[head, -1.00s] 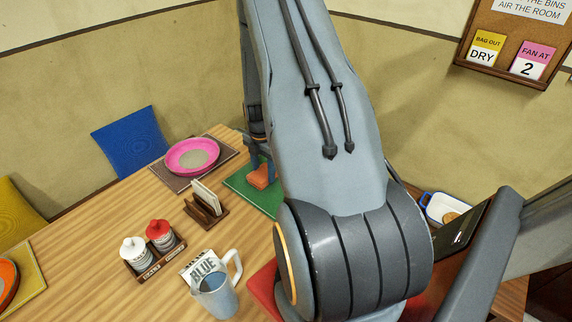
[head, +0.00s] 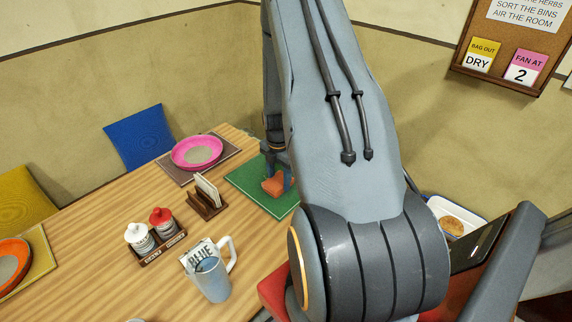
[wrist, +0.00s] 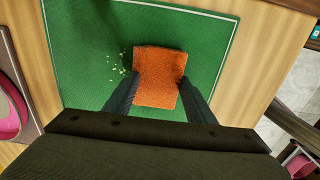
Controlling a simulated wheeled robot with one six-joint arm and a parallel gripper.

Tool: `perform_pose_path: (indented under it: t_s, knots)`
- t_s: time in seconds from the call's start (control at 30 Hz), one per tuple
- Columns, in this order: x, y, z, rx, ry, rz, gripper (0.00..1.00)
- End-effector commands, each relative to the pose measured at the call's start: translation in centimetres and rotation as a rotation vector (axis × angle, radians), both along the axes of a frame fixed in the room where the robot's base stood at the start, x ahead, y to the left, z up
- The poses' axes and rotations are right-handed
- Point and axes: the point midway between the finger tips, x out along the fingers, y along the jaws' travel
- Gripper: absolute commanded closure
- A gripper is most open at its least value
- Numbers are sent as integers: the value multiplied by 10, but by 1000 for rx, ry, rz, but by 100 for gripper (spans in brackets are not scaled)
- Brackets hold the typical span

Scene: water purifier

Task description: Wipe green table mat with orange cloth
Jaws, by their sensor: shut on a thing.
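The green table mat (head: 244,178) lies flat on the wooden table, partly hidden by my arm in the head view. It also shows in the wrist view (wrist: 85,80), with a pale border line and a scatter of light crumbs (wrist: 118,63) left of the cloth. The orange cloth (wrist: 160,70) is between the fingers of my gripper (wrist: 160,98), which is shut on it. In the head view the orange cloth (head: 275,187) is over the mat, at or close to its surface; I cannot tell whether it touches.
A pink plate (head: 196,152) sits on a brown mat at the left. A napkin holder (head: 206,200), a shaker caddy (head: 160,246) and a blue mug (head: 212,280) stand nearby. A white tray (head: 440,203) with food is at the right, beyond my arm.

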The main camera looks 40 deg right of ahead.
Motion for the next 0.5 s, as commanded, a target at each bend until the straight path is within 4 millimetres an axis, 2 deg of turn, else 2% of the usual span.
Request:
perform_pose_path:
  t_s: [0.17,0.27,0.5]
  knots:
    - [-3,1,5,1,2,4,71]
    - [-2,1,29,0,0,5,71]
    - [-1,3,48,0,0,8,71]
